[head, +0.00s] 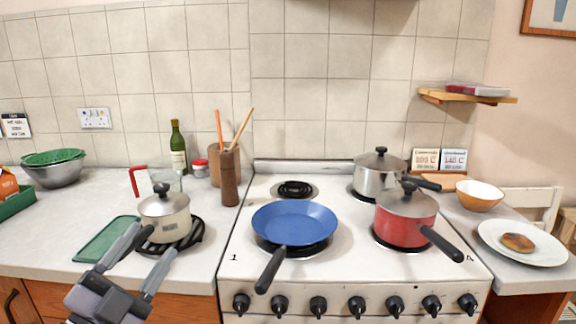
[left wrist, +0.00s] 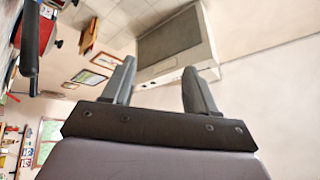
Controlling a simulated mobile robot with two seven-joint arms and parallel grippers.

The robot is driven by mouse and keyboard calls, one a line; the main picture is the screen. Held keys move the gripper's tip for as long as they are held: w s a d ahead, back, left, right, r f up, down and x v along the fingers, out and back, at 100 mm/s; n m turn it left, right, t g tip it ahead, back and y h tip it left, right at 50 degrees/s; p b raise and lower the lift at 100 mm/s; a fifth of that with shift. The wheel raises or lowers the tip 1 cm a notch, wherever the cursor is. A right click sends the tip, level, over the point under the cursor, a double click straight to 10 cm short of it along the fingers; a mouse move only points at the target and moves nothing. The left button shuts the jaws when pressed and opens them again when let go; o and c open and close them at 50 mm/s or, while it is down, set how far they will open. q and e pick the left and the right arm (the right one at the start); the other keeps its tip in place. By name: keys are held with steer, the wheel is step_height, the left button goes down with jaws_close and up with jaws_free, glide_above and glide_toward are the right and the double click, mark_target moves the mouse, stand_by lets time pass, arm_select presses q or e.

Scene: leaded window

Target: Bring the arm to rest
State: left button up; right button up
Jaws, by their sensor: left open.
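My left gripper (head: 148,262) comes in at the lower left of the head view, in front of the left counter. Its two fingers are spread, with nothing between them. In the head view it overlaps the front of a cream lidded saucepan (head: 166,222) on a black trivet (head: 186,240); I cannot tell whether they touch. In the left wrist view the open fingers (left wrist: 158,88) stand against a tilted view of the room and hold nothing. My right gripper is in neither view.
A blue frying pan (head: 295,222), a red lidded pot (head: 405,222) and a steel pot (head: 380,172) stand on the white stove (head: 340,262). A green board (head: 105,241) lies left of the saucepan. A white plate (head: 522,254) with food sits at the right.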

arm_select(q)
steer(key=s+a+f+n+g+y, duration=0.35)
steer(key=f+n+y, duration=0.2)
steer(key=f, duration=0.25)
steer(key=s+a+f+n+g+y, duration=0.25)
steer(key=f+n+g+y, duration=0.2)
steer(key=f+n, duration=0.35)
steer(key=s+d+f+g+h, duration=0.1)
steer(key=s+d+f+g, duration=0.1)
steer(key=s+f+g, duration=0.45)
steer(key=s+d+f+g+h, duration=0.1)
steer(key=s+d+f+g, duration=0.15)
steer(key=s+f, duration=0.65)
steer(key=w+d+f+t+h+p, duration=0.1)
steer(key=w+d+f+t+p, duration=0.1)
steer(key=t, duration=0.4)
steer(key=shift+w+f+m+h+p, duration=0.35)
steer(key=shift+w+f+p, duration=0.15)
steer(key=shift+w+f, duration=0.55)
